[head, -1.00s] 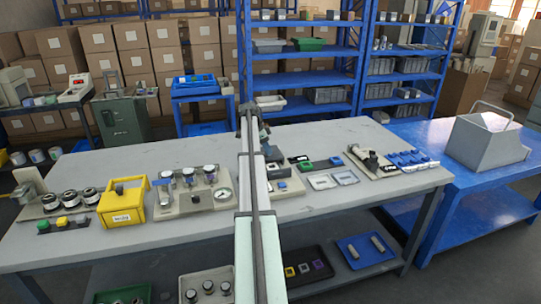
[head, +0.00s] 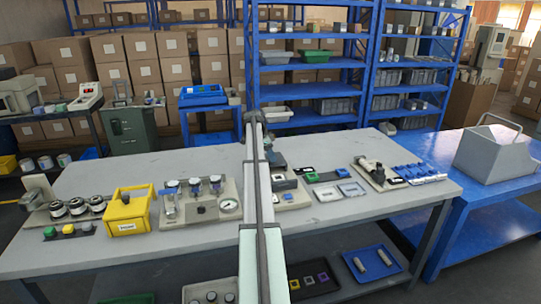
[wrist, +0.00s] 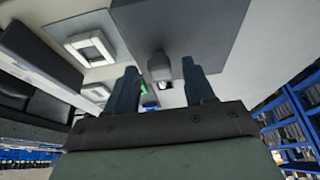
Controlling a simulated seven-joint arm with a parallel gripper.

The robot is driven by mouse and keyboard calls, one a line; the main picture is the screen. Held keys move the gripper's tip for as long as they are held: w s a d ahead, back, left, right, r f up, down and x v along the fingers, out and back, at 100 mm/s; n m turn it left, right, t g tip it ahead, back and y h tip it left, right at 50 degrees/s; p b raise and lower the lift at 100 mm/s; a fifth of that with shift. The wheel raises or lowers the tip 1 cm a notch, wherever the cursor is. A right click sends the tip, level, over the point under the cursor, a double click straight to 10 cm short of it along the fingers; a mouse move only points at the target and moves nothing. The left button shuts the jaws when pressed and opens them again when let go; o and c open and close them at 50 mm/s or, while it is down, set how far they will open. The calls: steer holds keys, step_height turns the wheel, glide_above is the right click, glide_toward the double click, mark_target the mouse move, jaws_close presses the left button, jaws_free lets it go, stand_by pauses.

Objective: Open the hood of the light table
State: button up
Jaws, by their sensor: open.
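No raised hood is clear there.
A yellow box (head: 128,212) and a gauge fixture (head: 205,210) stand left of my arm. White frames (head: 352,189) and a fixture with blue parts (head: 420,172) lie right. A grey box with a wire handle (head: 490,155) stands on the blue table (head: 500,187).

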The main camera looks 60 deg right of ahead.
steer(key=v, duration=1.4)
